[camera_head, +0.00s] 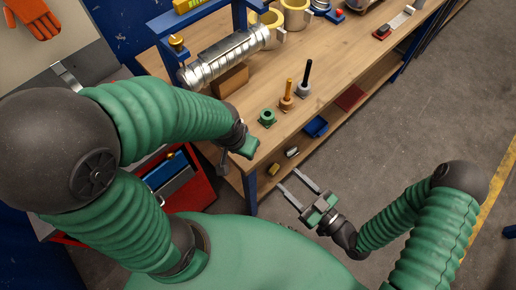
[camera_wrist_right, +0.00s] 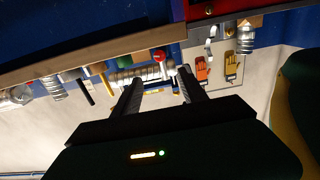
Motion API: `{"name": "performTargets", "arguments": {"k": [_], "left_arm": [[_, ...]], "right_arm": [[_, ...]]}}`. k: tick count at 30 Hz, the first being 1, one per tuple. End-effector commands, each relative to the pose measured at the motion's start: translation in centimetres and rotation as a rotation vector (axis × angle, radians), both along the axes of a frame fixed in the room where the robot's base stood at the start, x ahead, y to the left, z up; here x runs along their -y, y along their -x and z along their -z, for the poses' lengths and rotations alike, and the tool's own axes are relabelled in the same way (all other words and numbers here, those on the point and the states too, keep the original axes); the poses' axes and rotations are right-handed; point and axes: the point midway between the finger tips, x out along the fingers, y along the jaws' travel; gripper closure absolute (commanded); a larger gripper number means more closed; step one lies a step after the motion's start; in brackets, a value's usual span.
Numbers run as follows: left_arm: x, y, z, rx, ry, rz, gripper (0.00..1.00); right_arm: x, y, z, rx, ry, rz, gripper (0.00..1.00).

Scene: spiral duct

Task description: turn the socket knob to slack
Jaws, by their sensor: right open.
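A silver spiral duct (camera_head: 225,57) lies along the back left of the workbench, by a blue frame. A brass knob (camera_head: 178,41) stands at its left end. A green round fitting (camera_head: 267,116), an orange-handled post (camera_head: 288,94) and a black-handled post (camera_head: 304,78) stand in a row near the front edge. I cannot tell which of these is the socket knob, nor its setting. My left gripper (camera_head: 243,148) is by the bench's front edge, below the green fitting; its fingers are unclear. My right gripper (camera_head: 305,187) is open and empty, over the floor in front of the bench.
The workbench top (camera_head: 340,60) has clear wood to the right of the posts. A brown block (camera_head: 230,80) sits beside the duct. A lower shelf holds a blue bin (camera_head: 316,127). A red tool cabinet (camera_head: 200,190) stands at left. The floor (camera_head: 430,110) is clear at right.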

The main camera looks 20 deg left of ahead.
Motion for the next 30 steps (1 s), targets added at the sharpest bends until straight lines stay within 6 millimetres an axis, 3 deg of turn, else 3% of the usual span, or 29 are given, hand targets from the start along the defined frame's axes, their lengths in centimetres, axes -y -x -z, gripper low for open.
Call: {"name": "performTargets", "arguments": {"k": [9,16,21,28,30], "left_arm": [[0.0,0.0,-1.8,0.000,0.000,0.000,0.64],[0.0,0.0,-2.5,0.000,0.000,0.000,0.64],[0.0,0.0,-2.7,0.000,0.000,0.000,0.64],[0.0,0.0,-2.6,0.000,0.000,0.000,0.64],[0.0,0.0,-2.6,0.000,0.000,0.000,0.64]], "right_arm": [[-7.7,-3.0,-0.3,0.001,0.001,-0.004,0.50],[-12.3,-5.0,-0.2,-0.002,0.001,-0.002,0.50],[-13.6,-5.7,-0.1,-0.002,0.002,0.000,0.50],[-13.9,-5.7,0.0,-0.002,0.003,0.000,0.50],[-13.8,-5.7,0.0,-0.002,0.003,-0.001,0.57]]}}
